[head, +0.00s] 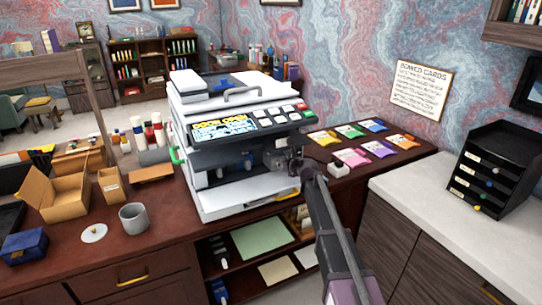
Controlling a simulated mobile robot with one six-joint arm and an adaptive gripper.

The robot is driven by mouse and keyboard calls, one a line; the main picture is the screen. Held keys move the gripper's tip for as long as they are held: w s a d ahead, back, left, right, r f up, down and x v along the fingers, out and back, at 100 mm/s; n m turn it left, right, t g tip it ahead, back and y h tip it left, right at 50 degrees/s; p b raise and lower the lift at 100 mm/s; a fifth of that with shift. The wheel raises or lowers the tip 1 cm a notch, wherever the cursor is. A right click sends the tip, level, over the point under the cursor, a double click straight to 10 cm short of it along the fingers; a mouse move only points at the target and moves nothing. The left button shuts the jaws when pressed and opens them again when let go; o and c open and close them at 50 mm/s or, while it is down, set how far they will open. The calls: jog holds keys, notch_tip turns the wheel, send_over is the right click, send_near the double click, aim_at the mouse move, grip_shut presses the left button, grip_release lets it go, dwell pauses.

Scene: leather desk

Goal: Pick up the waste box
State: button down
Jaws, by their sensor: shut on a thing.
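A white printer (245,190) stands on the dark desk, with its lit screen (224,127) reading "DOOR OPEN" and its front open. My gripper (294,163) is at the right side of the printer's open front. It is shut on a small dark grey piece (276,159) at the opening, which I take to be the waste box. It is small and partly covered by the gripper, so its outline and whether it is clear of the printer cannot be told.
A small white block with a dark top (337,168) sits just right of the gripper. Colourful packets (352,157) lie behind it.

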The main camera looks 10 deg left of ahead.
jog(key=shift+r, duration=0.1)
dwell(0.3)
jog(key=s+d, duration=0.9)
jog(key=s, duration=0.4)
jog(key=s+d, duration=0.9)
jog(key=s, duration=0.4)
jog(key=shift+s, duration=0.2)
